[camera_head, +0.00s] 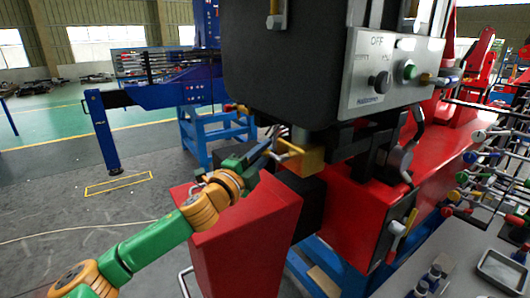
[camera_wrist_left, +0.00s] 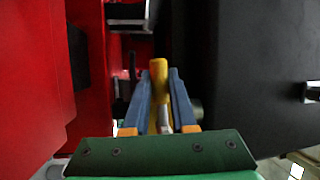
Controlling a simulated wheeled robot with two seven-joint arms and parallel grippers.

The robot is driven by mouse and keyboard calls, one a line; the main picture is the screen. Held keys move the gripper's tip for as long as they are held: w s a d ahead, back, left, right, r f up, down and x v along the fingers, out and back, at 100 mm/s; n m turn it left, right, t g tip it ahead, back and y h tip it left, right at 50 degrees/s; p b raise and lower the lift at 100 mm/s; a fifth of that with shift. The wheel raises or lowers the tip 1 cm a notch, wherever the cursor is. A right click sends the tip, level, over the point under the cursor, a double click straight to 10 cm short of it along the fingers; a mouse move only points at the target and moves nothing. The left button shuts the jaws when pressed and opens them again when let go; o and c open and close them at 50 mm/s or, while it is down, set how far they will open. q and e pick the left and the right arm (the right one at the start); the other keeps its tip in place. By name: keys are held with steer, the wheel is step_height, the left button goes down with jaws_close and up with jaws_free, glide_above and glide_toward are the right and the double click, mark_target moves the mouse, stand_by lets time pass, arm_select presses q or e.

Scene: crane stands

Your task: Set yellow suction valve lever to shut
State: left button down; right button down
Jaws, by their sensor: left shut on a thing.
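The yellow suction valve lever (camera_wrist_left: 158,80) stands between the two blue fingers of my left gripper (camera_wrist_left: 161,90) in the left wrist view. The fingers are shut on it, one on each side, and its rounded yellow end shows between their tips. In the head view my left gripper (camera_head: 268,143) reaches from the left to the yellow valve (camera_head: 303,160) under the black tank. The fingertips and the grip itself are small and partly hidden there. My right gripper is not in view.
The black tank (camera_head: 285,70) with a grey switch panel (camera_head: 388,75) hangs just above the gripper. A red box (camera_head: 245,240) stands close below my left arm. A rack of coloured knobs (camera_head: 485,160) is at right. Open floor (camera_head: 60,190) lies at left.

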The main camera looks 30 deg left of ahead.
mark_target(263, 154)
arm_select(q)
steer(key=shift+r+m, duration=0.15)
steer(key=shift+m, duration=0.35)
steer(key=c, duration=0.7)
jaws_free()
steer(key=shift+c, duration=0.2)
steer(key=shift+s+f+b, duration=0.2)
steer(key=shift+s+b, duration=0.05)
steer(key=shift+b, duration=0.25)
steer(key=s+b, duration=0.3)
steer(key=b, duration=0.1)
steer(key=s+f+b, duration=0.1)
steer(key=s+b, duration=0.2)
steer(key=b, duration=0.2)
steer(key=shift+f, duration=0.1)
steer(key=shift+s+r, duration=0.2)
steer(key=shift+s, duration=0.1)
